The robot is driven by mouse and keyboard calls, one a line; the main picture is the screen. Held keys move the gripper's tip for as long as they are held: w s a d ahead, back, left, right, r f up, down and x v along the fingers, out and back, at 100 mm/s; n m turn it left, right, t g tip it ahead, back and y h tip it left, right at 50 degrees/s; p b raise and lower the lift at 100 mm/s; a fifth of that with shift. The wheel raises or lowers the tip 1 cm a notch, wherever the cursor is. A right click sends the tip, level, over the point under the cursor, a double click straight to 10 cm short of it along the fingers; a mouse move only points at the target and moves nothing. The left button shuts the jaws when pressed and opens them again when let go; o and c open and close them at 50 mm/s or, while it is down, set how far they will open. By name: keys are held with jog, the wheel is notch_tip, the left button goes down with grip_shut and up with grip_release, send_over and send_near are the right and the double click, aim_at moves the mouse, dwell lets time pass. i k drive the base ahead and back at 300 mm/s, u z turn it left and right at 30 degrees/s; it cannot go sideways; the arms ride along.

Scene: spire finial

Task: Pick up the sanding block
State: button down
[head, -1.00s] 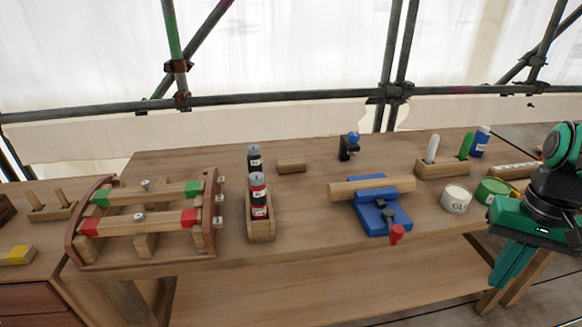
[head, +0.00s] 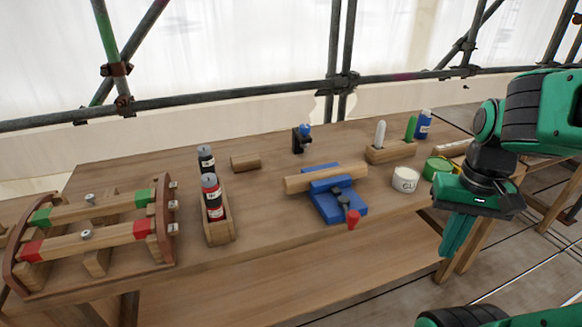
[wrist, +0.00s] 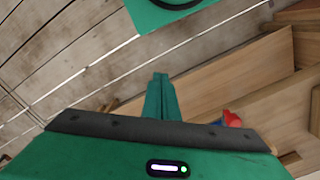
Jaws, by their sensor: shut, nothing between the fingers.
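A small brown wooden block (head: 245,162), which looks like the sanding block, lies near the back of the workbench (head: 270,205) in the head view. It is just right of the black-capped bottles and appears clear of them. My gripper (head: 449,252) points down beyond the bench's front right edge, well to the right of the block. Its fingers are together and empty. In the wrist view my gripper (wrist: 160,80) shows over the floor beside the bench, and the block is not in sight.
A bottle caddy (head: 220,232) stands in front of the block. A blue vise (head: 338,205) clamps a wooden rod at centre. A rack with coloured bands (head: 100,235) is at left. A glue pot (head: 405,180) and green tin (head: 437,167) sit near my gripper. Scaffold poles run behind.

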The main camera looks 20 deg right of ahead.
aim_at(251, 161)
jog(key=k, duration=0.65)
jog(key=u, duration=0.4)
jog(key=i, duration=1.6)
jog(key=z, duration=0.25)
